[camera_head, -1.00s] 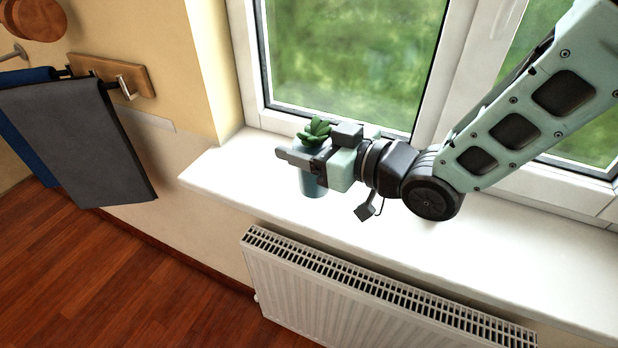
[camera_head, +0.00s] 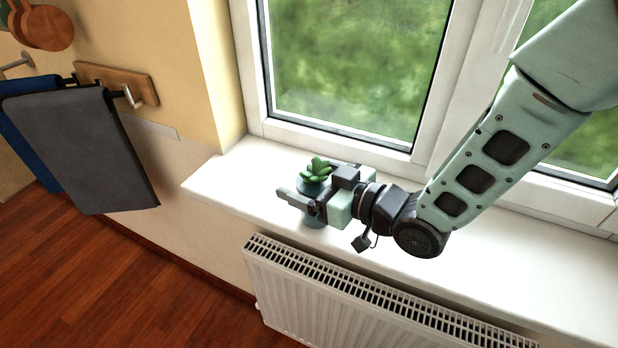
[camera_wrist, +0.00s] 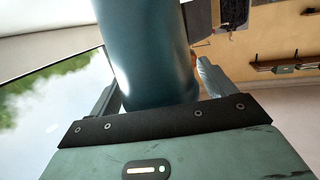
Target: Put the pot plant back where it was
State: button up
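The pot plant is a green succulent (camera_head: 316,169) in a blue-teal pot (camera_head: 313,222). My gripper (camera_head: 300,200) reaches in from the right with its fingers around the pot and is shut on it. In the wrist view the smooth pot (camera_wrist: 150,55) fills the space between the two fingers. The plant looks upright over the white windowsill (camera_head: 240,180), near its front edge in the head view. I cannot tell whether the pot's base touches the sill. The gripper hides the middle of the pot.
The window (camera_head: 350,70) rises behind the sill. A white radiator (camera_head: 370,310) stands below it. A grey towel (camera_head: 85,150) hangs on a wall rack at the left. The sill is clear to the left and right of the pot.

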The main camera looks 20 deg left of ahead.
jog(key=shift+r, duration=0.15)
jog(key=b+v, duration=0.3)
jog(key=v, duration=0.9)
jog(key=d+h, duration=0.1)
jog(key=h, duration=0.1)
jog(key=w+d+f+m+h, duration=0.1)
jog(key=d+h, duration=0.1)
jog(key=d+m+t+h, duration=0.1)
jog(key=h, duration=0.1)
jog(key=shift+w+d+f, duration=0.2)
jog(key=shift+d+f, duration=0.2)
jog(key=d+h, duration=0.1)
jog(key=s+d+m+h, duration=0.1)
jog(key=d, duration=0.1)
jog(key=s+d+h, duration=0.1)
jog(key=shift+d+f+m+h, duration=0.15)
jog(key=shift+d+m+h, duration=0.15)
jog(key=shift+m, duration=0.1)
jog(key=s+d+r+m+g+h, duration=0.2)
jog(key=s+d+g+h, duration=0.3)
jog(key=s+d, duration=0.4)
jog(key=s+m, duration=0.1)
jog(key=s, duration=0.3)
jog(key=shift+r, duration=0.25)
